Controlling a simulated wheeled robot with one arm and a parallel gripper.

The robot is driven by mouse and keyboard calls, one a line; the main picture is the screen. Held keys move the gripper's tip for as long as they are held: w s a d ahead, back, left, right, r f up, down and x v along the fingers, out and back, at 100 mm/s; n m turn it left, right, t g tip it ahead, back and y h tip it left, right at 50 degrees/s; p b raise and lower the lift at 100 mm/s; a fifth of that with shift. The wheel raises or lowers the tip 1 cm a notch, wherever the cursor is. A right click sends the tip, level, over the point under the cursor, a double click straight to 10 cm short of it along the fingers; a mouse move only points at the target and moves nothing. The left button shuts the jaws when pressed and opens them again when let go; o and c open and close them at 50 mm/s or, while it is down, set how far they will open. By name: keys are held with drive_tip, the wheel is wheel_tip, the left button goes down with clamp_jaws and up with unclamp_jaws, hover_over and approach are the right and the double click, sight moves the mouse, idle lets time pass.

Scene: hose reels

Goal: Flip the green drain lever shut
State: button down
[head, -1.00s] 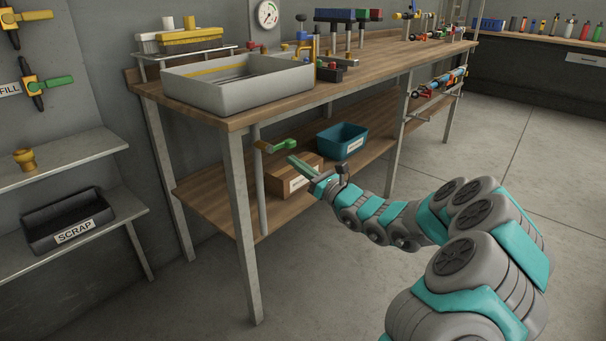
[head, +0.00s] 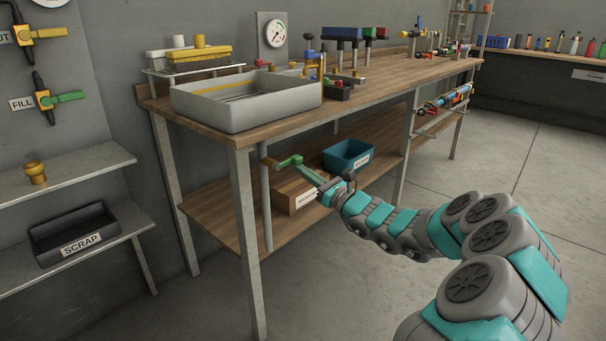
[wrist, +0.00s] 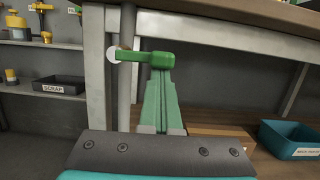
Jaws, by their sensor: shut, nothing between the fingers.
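The green drain lever (head: 289,161) sits on a brass valve (head: 268,161) at the drain pipe (head: 266,205), below the grey sink (head: 245,103). In the wrist view the lever (wrist: 145,57) lies about level, running left from its rounded green end toward the pipe (wrist: 127,85). My gripper (head: 301,168) is shut and empty, with its green fingers close together. Its fingertips (wrist: 160,78) are just under the rounded end of the lever in the wrist view. I cannot tell whether they touch it. The lever partly hides the fingertips and most of the valve there.
The wooden workbench (head: 380,82) and its front leg (head: 246,240) stand around the lever. A cardboard box (head: 290,196) and a teal bin (head: 348,156) are on the lower shelf. A black scrap tray (head: 75,238) is at left. The floor in front is clear.

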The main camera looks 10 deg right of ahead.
drive_tip(key=shift+d+r, duration=0.1)
drive_tip(key=shift+r, duration=0.05)
drive_tip(key=s+d+f+b, duration=0.2)
drive_tip(key=s+d+f, duration=0.3)
drive_tip(key=s+f, duration=0.25)
drive_tip(key=s+a+r+n+g+y, duration=0.3)
drive_tip(key=s+a+n+g, duration=0.25)
drive_tip(key=a, duration=0.35)
drive_tip(key=s+a+r+n+g+y, duration=0.2)
drive_tip(key=s+a+r+n+g, duration=0.15)
drive_tip(key=s+a+n, duration=0.35)
drive_tip(key=s+a+f+n+g+h, duration=0.3)
drive_tip(key=s+a+n+g, duration=0.4)
drive_tip(key=s+a, duration=0.3)
drive_tip(key=s+d+f+n+g+h, duration=0.2)
drive_tip(key=s+f+n+h, duration=0.15)
drive_tip(key=s, duration=0.45)
drive_tip(key=s+d+f+n+g+h, duration=0.1)
drive_tip(key=s+d+f+n+h, duration=0.1)
drive_tip(key=s+f+h, duration=0.35)
drive_tip(key=s+d+n+h, duration=0.1)
drive_tip(key=s+d+h, duration=0.1)
drive_tip(key=s+d, duration=0.2)
drive_tip(key=s+d+n+h, duration=0.2)
drive_tip(key=s+d, duration=0.3)
drive_tip(key=d, duration=0.5)
drive_tip(key=shift+s+d+f+h, duration=0.2)
drive_tip(key=shift+s+f+h, duration=0.1)
drive_tip(key=shift+h, duration=0.3)
